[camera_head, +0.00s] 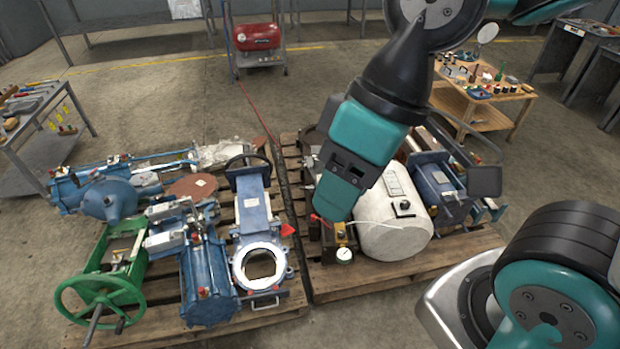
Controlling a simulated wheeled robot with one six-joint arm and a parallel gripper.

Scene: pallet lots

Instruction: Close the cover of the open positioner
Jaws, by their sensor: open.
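My arm comes down from the top over the right pallet and ends in a teal wrist. My gripper's fingers cannot be made out; the wrist hides whatever lies behind it. A dark square plate stands out at the right of the right pallet, beside a dark blue actuator (436,186). It may be the positioner's raised cover, but I cannot tell for sure. The positioner's housing is not clearly visible. On the left pallet, a pale box-shaped unit (165,241) sits on a blue valve assembly; I cannot tell whether its cover is open.
A white tank (396,222) and a small gauge (344,255) sit close to my wrist. The left pallet (275,310) holds a green handwheel (98,303) and a blue gate valve (253,215). A wooden table (517,92) stands behind at right. The front floor is clear.

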